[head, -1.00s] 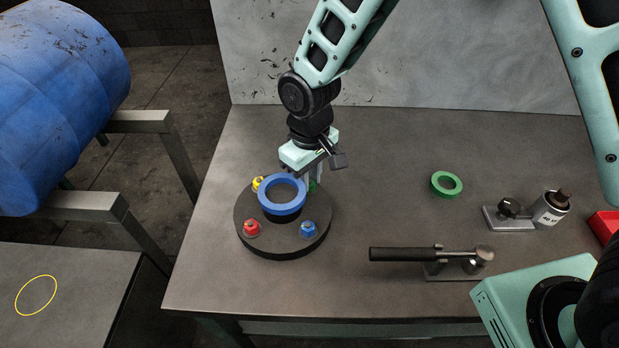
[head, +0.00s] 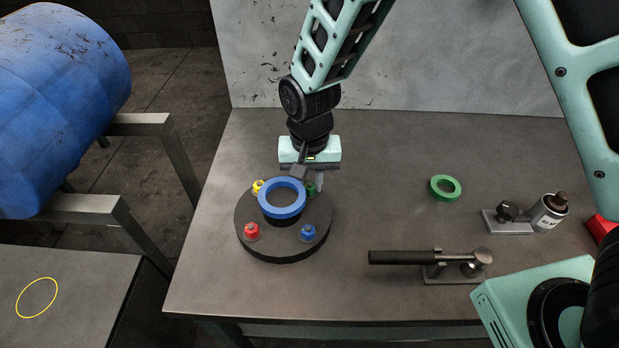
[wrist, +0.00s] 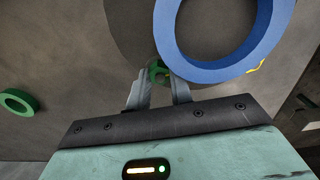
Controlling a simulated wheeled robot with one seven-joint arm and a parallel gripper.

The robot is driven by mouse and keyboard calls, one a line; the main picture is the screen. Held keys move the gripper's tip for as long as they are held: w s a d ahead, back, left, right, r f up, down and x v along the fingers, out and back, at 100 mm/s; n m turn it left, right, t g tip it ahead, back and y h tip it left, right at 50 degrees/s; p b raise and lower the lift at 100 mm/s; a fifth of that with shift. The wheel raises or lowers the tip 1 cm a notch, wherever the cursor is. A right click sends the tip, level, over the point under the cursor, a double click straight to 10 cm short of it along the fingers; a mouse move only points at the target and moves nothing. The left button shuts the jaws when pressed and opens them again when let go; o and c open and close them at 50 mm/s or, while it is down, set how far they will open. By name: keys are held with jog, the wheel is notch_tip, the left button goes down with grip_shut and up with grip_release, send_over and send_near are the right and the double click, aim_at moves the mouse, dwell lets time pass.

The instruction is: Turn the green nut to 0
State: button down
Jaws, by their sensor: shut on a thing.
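The green nut (head: 311,188) sits on the dark round base (head: 285,247), at its back right, behind the blue ring. It also shows in the wrist view (wrist: 158,70), between the fingertips. My gripper (head: 312,182) reaches down from behind and is shut on the green nut; in the wrist view its two fingers (wrist: 159,78) flank it. A number or scale by the nut cannot be made out.
A blue ring (head: 303,200) stands raised at the base's middle, close to my fingers. Yellow (head: 258,186), red (head: 251,231) and blue (head: 308,232) nuts sit around it. A green ring (head: 457,188), a black-handled clamp (head: 402,257) and a small canister (head: 549,210) lie right.

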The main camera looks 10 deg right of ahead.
jog(key=shift+w+r+m, duration=0.1)
jog(key=shift+m, duration=0.2)
dwell(0.4)
jog(key=c, duration=1.2)
grip_release()
jog(key=shift+c, duration=0.2)
